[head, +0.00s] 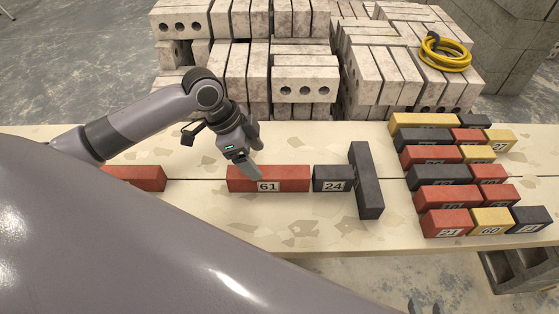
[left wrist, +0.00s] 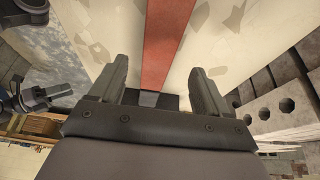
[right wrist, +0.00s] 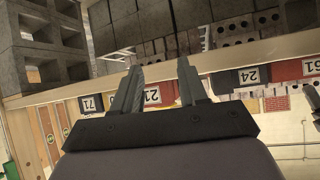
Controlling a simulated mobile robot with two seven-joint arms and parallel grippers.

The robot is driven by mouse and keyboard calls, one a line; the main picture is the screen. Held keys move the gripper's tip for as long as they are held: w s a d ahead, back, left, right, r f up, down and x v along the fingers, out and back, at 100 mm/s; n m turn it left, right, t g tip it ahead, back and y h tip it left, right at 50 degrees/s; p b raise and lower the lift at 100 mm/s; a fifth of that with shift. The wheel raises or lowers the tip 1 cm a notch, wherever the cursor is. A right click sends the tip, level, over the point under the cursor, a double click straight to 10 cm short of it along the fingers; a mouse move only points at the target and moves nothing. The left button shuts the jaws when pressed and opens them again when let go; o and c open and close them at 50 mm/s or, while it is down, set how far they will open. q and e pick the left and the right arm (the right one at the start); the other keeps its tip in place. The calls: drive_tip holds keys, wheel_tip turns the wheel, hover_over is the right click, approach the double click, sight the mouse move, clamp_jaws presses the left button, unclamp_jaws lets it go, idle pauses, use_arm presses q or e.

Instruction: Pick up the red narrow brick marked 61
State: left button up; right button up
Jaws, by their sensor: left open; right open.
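The red narrow brick marked 61 (head: 285,179) lies flat on the pale table, its number facing the front. In the right wrist view the brick 61 (right wrist: 292,70) shows partly at the right edge.
A dark brick marked 24 (head: 325,172) stands just right of brick 61, with a long dark brick (head: 366,190) crosswise beyond it. Another red brick (head: 145,178) lies left. Several rows of coloured bricks (head: 440,194) fill the right side. Stacked concrete blocks (head: 305,72) stand behind the table.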

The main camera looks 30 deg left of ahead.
sight(268, 171)
use_arm(q)
drive_tip(key=shift+w+f, duration=0.1)
drive_tip(key=shift+w, duration=0.15)
drive_tip(key=shift+w+d+f, duration=0.1)
drive_tip(key=shift+d+f, duration=0.05)
drive_tip(key=shift+f, duration=0.15)
drive_tip(key=shift+b+x, duration=0.3)
drive_tip(key=shift+x, duration=0.8)
drive_tip(key=x, duration=0.3)
drive_tip(key=shift+s+d+f+b, duration=0.25)
drive_tip(key=shift+d+b, duration=0.1)
drive_tip(key=shift+f, duration=0.2)
clamp_jaws()
drive_tip(key=shift+w+r, duration=0.15)
use_arm(e)
drive_tip(key=shift+a+f, duration=0.1)
drive_tip(key=shift+f, duration=0.55)
